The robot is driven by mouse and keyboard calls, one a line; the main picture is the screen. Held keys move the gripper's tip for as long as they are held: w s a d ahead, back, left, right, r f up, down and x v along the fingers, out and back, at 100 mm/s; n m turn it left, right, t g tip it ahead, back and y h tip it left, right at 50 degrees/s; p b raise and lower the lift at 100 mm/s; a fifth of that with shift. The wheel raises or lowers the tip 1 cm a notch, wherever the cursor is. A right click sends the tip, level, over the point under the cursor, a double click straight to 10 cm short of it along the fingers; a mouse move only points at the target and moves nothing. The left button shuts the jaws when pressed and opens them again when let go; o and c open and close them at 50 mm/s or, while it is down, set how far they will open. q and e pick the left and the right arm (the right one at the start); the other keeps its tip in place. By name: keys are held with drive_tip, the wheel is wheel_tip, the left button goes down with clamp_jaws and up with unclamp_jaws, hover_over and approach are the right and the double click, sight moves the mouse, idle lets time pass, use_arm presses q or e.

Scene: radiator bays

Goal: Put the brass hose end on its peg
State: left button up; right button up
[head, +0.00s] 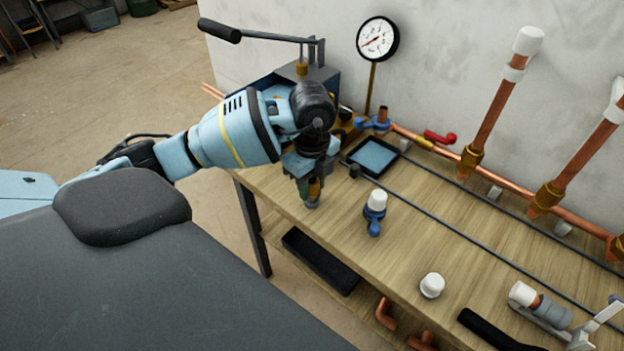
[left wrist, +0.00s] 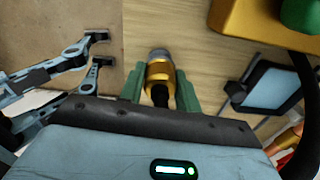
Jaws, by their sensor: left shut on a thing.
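My left gripper (head: 311,198) is over the left end of the wooden workbench, below the dark wrist joint. In the left wrist view its green fingers (left wrist: 160,80) are closed on both sides of the brass hose end (left wrist: 159,70), which has a grey ring at its far end and a dark part near the palm. In the head view the fingers largely hide the hose end. I cannot make out its peg in either view.
A blue-bodied valve with a white cap (head: 376,201) stands right of the gripper. A blue-topped tray (head: 373,157) lies behind it. A gauge (head: 377,38) and copper pipes (head: 487,125) stand along the wall. A white cap (head: 432,286) sits near the front edge.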

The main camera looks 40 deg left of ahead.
use_arm(q)
drive_tip(key=shift+f, duration=0.45)
drive_tip(key=shift+f+b, duration=0.3)
drive_tip(key=shift+f, duration=0.2)
drive_tip(key=o, duration=0.9)
drive_tip(key=shift+r, duration=3.95)
